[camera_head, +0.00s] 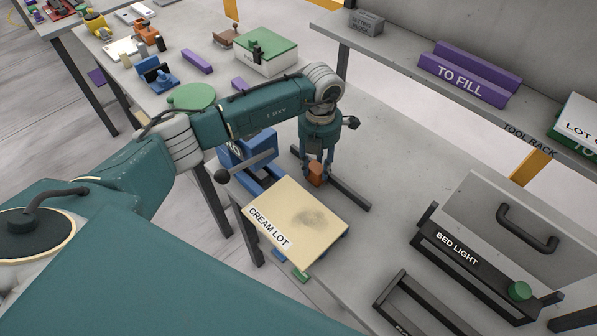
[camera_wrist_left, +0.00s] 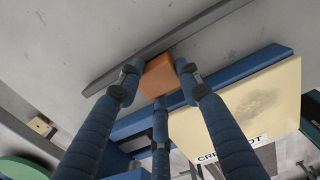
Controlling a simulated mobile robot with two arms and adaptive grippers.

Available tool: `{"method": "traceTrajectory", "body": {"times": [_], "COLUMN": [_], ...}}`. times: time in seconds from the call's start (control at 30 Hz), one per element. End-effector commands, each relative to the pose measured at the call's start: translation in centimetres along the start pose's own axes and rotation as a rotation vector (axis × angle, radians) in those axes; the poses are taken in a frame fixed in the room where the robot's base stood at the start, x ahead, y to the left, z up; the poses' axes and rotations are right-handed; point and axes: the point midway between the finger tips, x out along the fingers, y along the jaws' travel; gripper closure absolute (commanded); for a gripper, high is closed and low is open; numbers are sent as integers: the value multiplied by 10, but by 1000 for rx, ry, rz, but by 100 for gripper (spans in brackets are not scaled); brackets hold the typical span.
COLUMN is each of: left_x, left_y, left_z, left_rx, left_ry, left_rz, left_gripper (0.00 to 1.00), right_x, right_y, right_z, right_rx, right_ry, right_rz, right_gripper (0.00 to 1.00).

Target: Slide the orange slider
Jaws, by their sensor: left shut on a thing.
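The orange slider (camera_head: 316,177) is a small block on a dark rail (camera_head: 345,190) fixed on the grey table. My left gripper (camera_head: 317,168) points down at the rail and is shut on the orange slider. In the left wrist view the slider (camera_wrist_left: 158,76) sits between the blue fingers of the gripper (camera_wrist_left: 157,82), against the dark rail (camera_wrist_left: 150,52). The slider's lower part is partly hidden by the fingers. My right gripper does not show in either view.
A cream board (camera_head: 285,235) marked CREAM LOT lies just in front of the rail. A blue vise-like device (camera_head: 245,155) stands left of it. A BED LIGHT box (camera_head: 460,258) stands at the right. The table between rail and box is clear.

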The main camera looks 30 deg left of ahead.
Motion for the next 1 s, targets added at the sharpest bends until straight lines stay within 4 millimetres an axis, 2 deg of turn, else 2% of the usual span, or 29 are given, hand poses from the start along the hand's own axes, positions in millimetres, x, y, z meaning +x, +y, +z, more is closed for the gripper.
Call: {"method": "traceTrajectory", "body": {"times": [0.1, 0.2, 0.27, 0.5, 0.6, 0.63, 0.73, 0.9, 1.0], "left_x": [-2, -3, -3, -3, -3, -3, -3, -2, -2], "left_y": [-18, -30, -35, -38, -38, -38, -38, -38, -38], "left_z": [1, 0, 0, 0, 0, 0, 0, -1, -1], "left_rx": [6, 5, 4, 1, 1, 1, 1, 1, 1], "left_ry": [6, 7, 7, 6, 6, 6, 6, 7, 7], "left_rz": [3, 3, 3, 2, 2, 2, 2, 3, 3], "left_gripper": [100, 100, 100, 100, 100, 61, 42, 42, 42], "right_x": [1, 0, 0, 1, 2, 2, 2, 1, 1], "right_y": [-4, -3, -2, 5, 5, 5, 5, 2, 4], "right_z": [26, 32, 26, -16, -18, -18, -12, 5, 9], "right_rx": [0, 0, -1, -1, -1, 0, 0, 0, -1], "right_ry": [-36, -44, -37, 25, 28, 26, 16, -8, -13], "right_rz": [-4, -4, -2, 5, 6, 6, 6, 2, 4], "right_gripper": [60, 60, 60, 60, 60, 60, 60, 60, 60]}}
